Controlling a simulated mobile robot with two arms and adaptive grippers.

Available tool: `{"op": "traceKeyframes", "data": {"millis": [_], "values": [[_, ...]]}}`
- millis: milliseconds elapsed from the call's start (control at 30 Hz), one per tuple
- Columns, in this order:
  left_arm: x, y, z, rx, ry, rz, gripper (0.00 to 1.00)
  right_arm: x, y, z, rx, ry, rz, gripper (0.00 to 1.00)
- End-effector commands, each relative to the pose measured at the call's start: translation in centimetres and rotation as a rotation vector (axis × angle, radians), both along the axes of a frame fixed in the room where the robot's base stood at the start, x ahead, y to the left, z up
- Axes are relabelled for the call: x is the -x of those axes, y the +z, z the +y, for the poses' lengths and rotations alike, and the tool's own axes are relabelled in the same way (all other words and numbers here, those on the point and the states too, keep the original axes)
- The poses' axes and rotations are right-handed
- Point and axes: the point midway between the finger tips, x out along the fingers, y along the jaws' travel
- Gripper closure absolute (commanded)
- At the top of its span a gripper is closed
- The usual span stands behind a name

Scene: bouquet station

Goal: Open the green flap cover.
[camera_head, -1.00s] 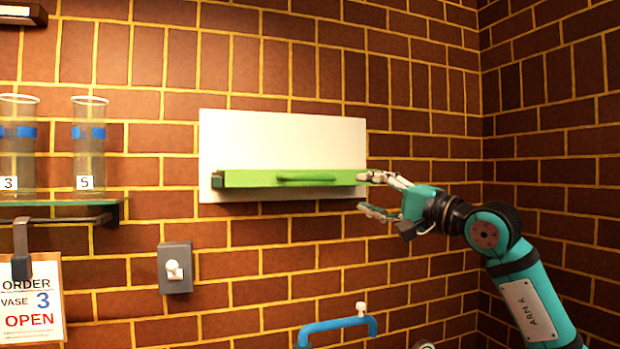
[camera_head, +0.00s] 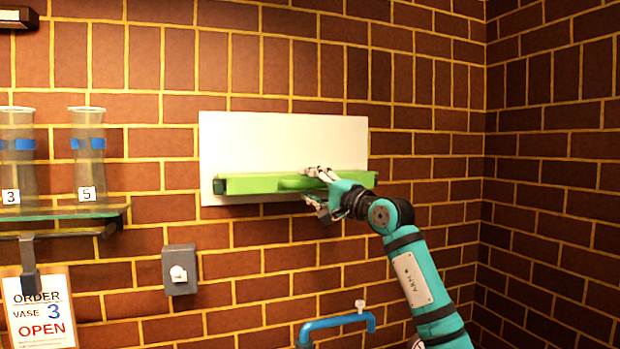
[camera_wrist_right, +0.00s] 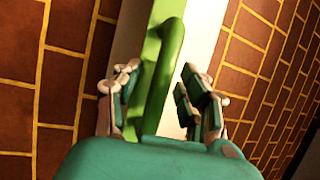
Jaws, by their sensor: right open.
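The green flap cover (camera_head: 248,184) is a long bar-like piece across the lower part of a white panel (camera_head: 285,140) on the brick wall. Its raised green handle (camera_head: 296,183) is partly hidden by my right gripper (camera_head: 317,186) in the head view. In the right wrist view the handle (camera_wrist_right: 167,70) runs between the two fingers of my right gripper (camera_wrist_right: 160,95). The fingers are open, one on each side of the handle, with a gap at least on the right side. Whether the left finger touches the flap cannot be told. My left gripper is not in view.
A glass shelf (camera_head: 65,212) with vases labelled 3 and 5 is on the left. An order sign (camera_head: 40,312) hangs below it. A grey switch box (camera_head: 179,270) is on the wall below the panel. A blue pipe (camera_head: 335,323) is at the bottom.

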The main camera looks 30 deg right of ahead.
Motion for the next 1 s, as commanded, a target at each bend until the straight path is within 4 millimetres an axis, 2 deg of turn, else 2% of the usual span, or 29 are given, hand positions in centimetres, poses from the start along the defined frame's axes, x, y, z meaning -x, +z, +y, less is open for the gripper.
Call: {"op": "traceKeyframes", "data": {"millis": [333,667,1000], "values": [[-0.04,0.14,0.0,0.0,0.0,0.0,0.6,-0.39,0.08,0.09,0.001,0.0,-0.001,0.58],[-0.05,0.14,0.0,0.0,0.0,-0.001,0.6,-0.38,0.05,0.08,0.0,0.0,-0.001,1.0],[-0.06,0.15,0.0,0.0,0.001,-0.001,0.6,-0.4,-0.04,0.09,0.001,0.001,0.002,1.0]]}}
